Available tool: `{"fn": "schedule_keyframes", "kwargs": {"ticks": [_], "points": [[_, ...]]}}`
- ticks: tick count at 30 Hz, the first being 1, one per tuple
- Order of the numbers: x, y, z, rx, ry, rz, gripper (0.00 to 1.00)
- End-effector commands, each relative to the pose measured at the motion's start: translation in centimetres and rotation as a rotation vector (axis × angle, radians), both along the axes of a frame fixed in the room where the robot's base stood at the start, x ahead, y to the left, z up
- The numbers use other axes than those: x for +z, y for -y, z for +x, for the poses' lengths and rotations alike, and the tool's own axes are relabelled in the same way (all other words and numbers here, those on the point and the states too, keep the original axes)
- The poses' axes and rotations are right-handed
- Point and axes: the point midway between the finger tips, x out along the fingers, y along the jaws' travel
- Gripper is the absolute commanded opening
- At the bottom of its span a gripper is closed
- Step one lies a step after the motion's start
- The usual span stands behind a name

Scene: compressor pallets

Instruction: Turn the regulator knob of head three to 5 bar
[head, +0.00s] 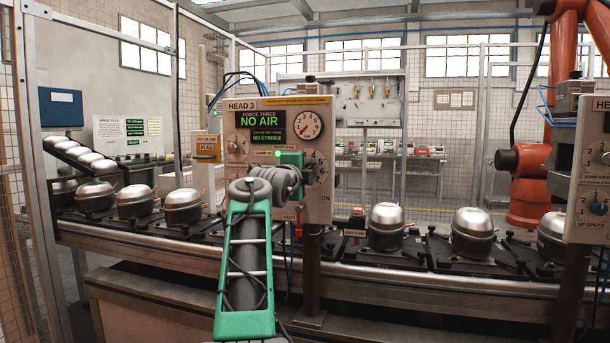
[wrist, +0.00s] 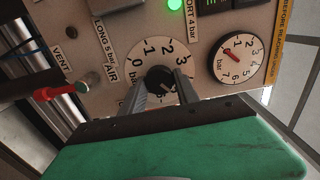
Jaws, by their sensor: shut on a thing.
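The head 3 panel (head: 240,140) stands in the middle of the head view, with a dark display (head: 261,118) reading "FORCE THREE NO AIR" and "NO STROKE". In the wrist view the dark round regulator knob (wrist: 159,76) sits on a white dial (wrist: 146,55) marked 0, 1, 2, 3; higher marks are hidden by my gripper. My gripper (wrist: 160,86) is shut on the knob, one finger on each side. I cannot read the knob's setting surely. The pressure gauge (wrist: 238,58) has its red needle near the low end; the gauge also shows in the head view (head: 308,125).
A green lamp (wrist: 174,4) is lit above the dial. A red lever (wrist: 60,92) by the VENT label sticks out beside it. Silver compressors (head: 387,228) stand on the conveyor below. Another panel (head: 590,180) and an orange robot arm (head: 535,170) are at right.

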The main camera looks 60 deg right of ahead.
Motion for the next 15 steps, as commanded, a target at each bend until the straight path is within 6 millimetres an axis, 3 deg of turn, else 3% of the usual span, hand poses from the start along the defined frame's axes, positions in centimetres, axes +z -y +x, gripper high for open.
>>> {"fn": "schedule_keyframes", "kwargs": {"ticks": [15], "points": [[-0.05,0.01,0.00,0.000,0.133,0.021,0.00]]}}
